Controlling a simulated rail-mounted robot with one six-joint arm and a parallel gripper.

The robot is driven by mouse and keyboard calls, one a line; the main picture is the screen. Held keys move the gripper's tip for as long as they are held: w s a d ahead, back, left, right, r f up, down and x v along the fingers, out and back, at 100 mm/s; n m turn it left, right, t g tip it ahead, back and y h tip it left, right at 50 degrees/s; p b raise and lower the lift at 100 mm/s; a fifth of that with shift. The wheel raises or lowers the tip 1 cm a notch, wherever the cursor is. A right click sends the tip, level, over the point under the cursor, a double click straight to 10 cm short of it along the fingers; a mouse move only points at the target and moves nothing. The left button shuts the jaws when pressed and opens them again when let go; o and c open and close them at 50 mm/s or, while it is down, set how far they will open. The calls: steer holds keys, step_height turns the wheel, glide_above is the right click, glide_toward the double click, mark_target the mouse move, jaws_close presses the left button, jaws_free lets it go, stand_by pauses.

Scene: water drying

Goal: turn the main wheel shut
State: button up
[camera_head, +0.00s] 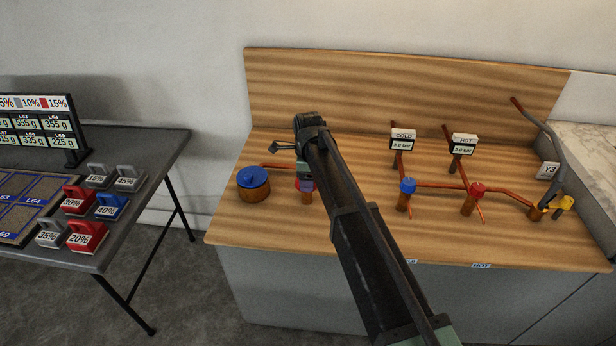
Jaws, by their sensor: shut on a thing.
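My gripper (305,179) points down over a red wheel (298,186) on a short copper post at the left part of the wooden bench, and its jaws are closed on this wheel. The wheel is mostly hidden behind the gripper and arm. I take it to be the main wheel, but no label on it can be read. A copper pipe (275,166) runs left from near it. How far the wheel is turned cannot be seen.
A blue-topped round copper-coloured body (253,184) stands just left of the gripper. To the right are a blue wheel (407,186), a red wheel (477,188), a yellow handle (562,204) and the COLD (403,139) and HOT (464,144) gauges. A dark table (150,160) stands left.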

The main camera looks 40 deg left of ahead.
steer(key=m, duration=0.5)
steer(key=shift+s, duration=0.15)
steer(key=shift+m, duration=2.5)
steer(key=o, duration=0.9)
step_height(320, 180, up, 11)
steer(key=p, duration=1.1)
steer(key=shift+f, duration=0.1)
